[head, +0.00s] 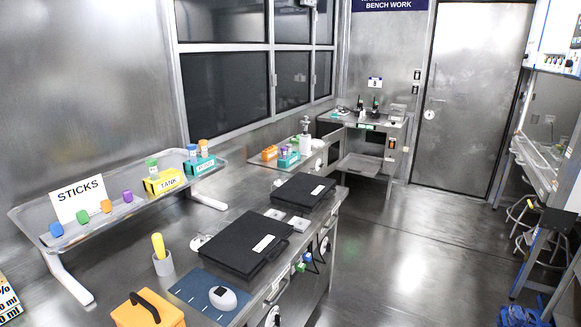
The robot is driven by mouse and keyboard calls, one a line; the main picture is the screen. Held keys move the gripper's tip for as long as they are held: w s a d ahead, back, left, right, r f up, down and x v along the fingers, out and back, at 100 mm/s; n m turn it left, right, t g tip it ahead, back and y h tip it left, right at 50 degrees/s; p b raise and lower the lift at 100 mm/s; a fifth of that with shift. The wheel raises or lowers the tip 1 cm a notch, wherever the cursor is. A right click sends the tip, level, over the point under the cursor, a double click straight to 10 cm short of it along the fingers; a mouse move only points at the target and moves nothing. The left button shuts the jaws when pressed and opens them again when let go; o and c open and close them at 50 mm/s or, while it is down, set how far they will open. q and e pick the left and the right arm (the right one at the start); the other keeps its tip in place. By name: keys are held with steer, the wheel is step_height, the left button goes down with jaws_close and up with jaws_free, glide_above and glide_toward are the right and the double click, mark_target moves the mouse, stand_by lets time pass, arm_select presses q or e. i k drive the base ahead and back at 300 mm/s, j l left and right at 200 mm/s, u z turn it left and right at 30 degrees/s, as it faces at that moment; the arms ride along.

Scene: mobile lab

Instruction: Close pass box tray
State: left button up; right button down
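No part labelled as a pass box shows. The only large tray is a long clear tray (105,228) along the left wall, raised above the steel bench on white legs or arms (72,283). It holds a white STICKS sign (78,200), several small coloured pieces, a yellow TANK box (165,181) and a teal box (200,165). I cannot tell whether this is the pass box tray or whether it slides. Neither of my grippers is in view.
The steel bench (185,229) holds two black cases (243,244), a blue mat (190,290) with a white device, a yellow-handled tool in a grey cup (162,262) and an orange box (148,312). The floor (400,250) is clear up to the closed door (475,95). Stools stand at right.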

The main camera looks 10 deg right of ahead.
mark_target(366, 165)
steer(key=i+l+z, duration=0.5)
steer(key=i+z, duration=0.2)
steer(key=i+l+z, duration=0.1)
steer(key=i+z, duration=0.4)
steer(key=i, duration=1.5)
steer(key=i+u, duration=0.15)
steer(key=i, duration=0.65)
steer(key=i+l+u, duration=0.1)
steer(key=i, duration=0.7)
steer(key=i+j+u, duration=0.15)
steer(key=i+u, duration=0.65)
steer(key=i+l+u, duration=0.15)
steer(key=i+u, duration=0.25)
steer(key=i+j, duration=0.2)
steer(key=i, duration=0.2)
steer(key=i+j+u, duration=0.15)
steer(key=i+j, duration=0.3)
steer(key=i, duration=0.3)
